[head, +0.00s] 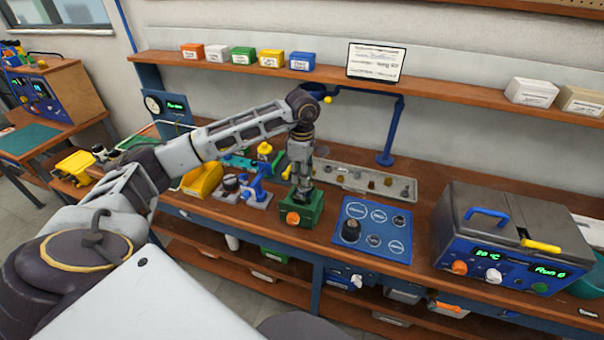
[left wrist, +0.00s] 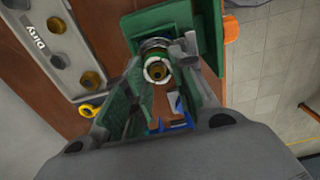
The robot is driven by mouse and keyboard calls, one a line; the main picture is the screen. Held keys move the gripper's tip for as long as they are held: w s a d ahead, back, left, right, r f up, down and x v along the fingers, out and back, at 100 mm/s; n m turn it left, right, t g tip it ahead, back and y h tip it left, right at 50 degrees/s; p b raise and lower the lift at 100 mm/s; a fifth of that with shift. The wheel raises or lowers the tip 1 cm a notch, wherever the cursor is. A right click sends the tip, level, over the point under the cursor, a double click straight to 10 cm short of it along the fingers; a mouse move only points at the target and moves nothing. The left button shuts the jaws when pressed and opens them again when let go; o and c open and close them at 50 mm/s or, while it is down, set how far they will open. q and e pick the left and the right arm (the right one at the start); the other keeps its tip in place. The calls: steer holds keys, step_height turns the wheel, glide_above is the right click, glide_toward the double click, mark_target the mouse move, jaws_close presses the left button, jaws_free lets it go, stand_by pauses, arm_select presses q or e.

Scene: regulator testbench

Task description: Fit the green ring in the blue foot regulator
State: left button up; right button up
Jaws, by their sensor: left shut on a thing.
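My left gripper (head: 301,187) points down over a green box-shaped fixture (head: 301,213) with an orange knob on the bench. In the left wrist view the fingers (left wrist: 160,72) are closed around a round part (left wrist: 157,70) with a pale ring and a brass-coloured centre. It sits over the green fixture (left wrist: 207,35); whether it touches the fixture is hard to tell. A green band shows at its edge, but I cannot tell whether that is the green ring. No regulator with a blue foot can be made out clearly. My right gripper is not in view.
A grey parts tray (head: 345,178), marked "Dirty" in the wrist view, lies behind. A blue mat (head: 385,252) with white circles and a dark part (head: 351,230) is right of the fixture. A blue-fronted machine (head: 510,240) stands further right. A yellow bin (head: 203,181) is left.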

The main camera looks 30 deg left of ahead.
arm_select(q)
steer(key=shift+f, duration=0.25)
stand_by(0.4)
steer(key=o, duration=0.8)
steer(key=shift+o, duration=0.3)
steer(key=o, duration=0.4)
steer(key=shift+o, duration=0.2)
steer(key=shift+r, duration=0.1)
steer(key=shift+r+p, duration=1.95)
steer(key=shift+r, duration=1.95)
